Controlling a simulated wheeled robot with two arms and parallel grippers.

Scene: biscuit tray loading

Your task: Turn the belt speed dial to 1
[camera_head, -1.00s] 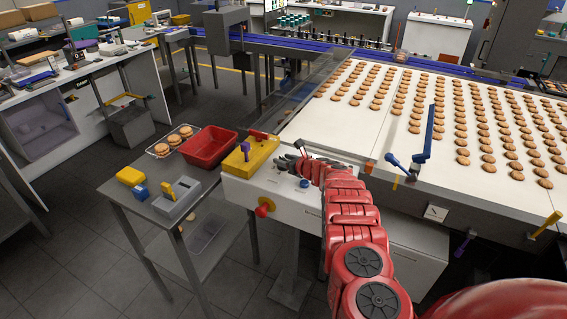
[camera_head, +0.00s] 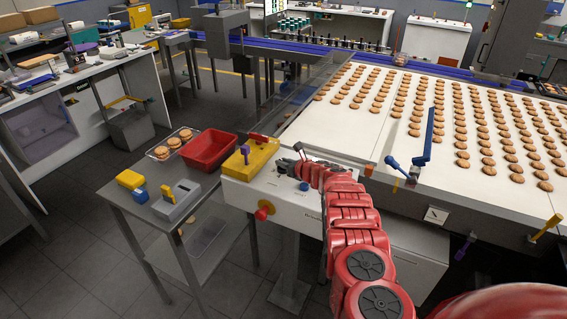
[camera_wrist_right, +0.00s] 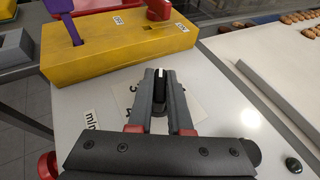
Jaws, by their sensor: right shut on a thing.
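The belt speed dial (camera_wrist_right: 159,92) is a black knob with a white pointer line, on a pale number plate (camera_wrist_right: 186,108) on the control panel. The numerals 3 and 4 show at the plate's left; other numerals are hidden by my gripper. My right gripper (camera_wrist_right: 160,88) is shut on the dial, one finger on each side. In the head view my right gripper (camera_head: 285,165) is over the white control panel (camera_head: 250,193), and the dial is hidden there. My left gripper is not in view.
A yellow box (camera_wrist_right: 115,50) with a purple lever (camera_wrist_right: 65,22) stands just beyond the dial. The biscuit belt (camera_head: 400,125) lies to the right, the red bin (camera_head: 210,150) to the left.

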